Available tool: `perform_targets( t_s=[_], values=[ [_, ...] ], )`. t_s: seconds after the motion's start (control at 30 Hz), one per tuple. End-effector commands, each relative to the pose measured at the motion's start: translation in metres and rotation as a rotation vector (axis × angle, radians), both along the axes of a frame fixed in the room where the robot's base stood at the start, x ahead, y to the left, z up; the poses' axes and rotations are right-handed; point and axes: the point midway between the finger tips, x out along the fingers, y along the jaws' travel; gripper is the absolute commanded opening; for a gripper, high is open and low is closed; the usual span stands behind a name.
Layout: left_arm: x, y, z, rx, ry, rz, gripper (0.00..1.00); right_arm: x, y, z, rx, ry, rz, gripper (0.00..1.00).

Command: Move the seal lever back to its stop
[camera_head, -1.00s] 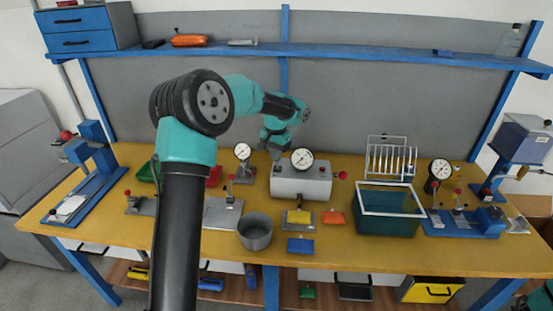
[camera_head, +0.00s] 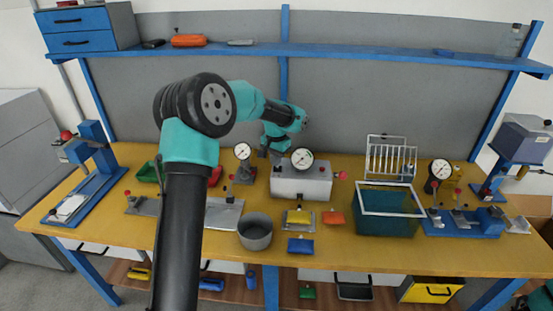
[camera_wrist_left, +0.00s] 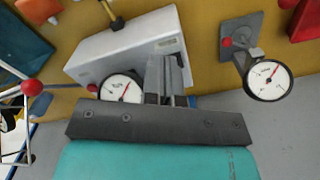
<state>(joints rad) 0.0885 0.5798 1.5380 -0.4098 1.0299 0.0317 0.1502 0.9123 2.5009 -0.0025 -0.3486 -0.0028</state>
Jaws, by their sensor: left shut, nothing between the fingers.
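A grey box with a round gauge (camera_head: 302,183) stands at the back middle of the bench; it also fills the upper left of the left wrist view (camera_wrist_left: 130,48). A lever with a red ball knob (camera_head: 342,176) sticks out of its right side. In the left wrist view that red knob (camera_wrist_left: 32,88) is at the left, on a thin rod. I take this as the seal lever, but no label confirms it. My left gripper (camera_head: 271,150) is behind the box's left part, apart from the knob. Its fingers (camera_wrist_left: 166,82) are shut and empty.
A gauge on a stand with a red knob (camera_head: 243,168) is left of the box; it is close by in the left wrist view (camera_wrist_left: 268,80). A teal bin (camera_head: 388,222) and wire rack (camera_head: 390,157) are to the right. A grey cup (camera_head: 255,232) stands in front.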

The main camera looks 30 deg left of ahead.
Motion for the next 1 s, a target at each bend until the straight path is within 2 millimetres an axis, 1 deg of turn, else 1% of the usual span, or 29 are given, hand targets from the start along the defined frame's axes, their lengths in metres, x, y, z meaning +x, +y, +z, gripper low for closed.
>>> perform_targets(
  t_s=[0.2,0.33,0.67,1.0],
  values=[
    [0.000,0.000,-0.010,0.000,0.001,0.001,0.00,0.000,0.000,0.000,0.000,0.000,0.000,0.00],
    [0.000,0.000,-0.013,0.000,0.000,0.001,0.00,0.000,0.000,0.000,0.000,0.000,0.000,0.00],
    [0.001,0.000,-0.013,0.000,0.001,0.000,0.00,0.000,0.000,0.000,0.000,0.000,0.000,0.00],
    [0.012,0.005,-0.008,0.000,0.001,0.000,0.00,0.000,0.000,0.000,0.000,0.000,0.000,0.00]
  ],
)
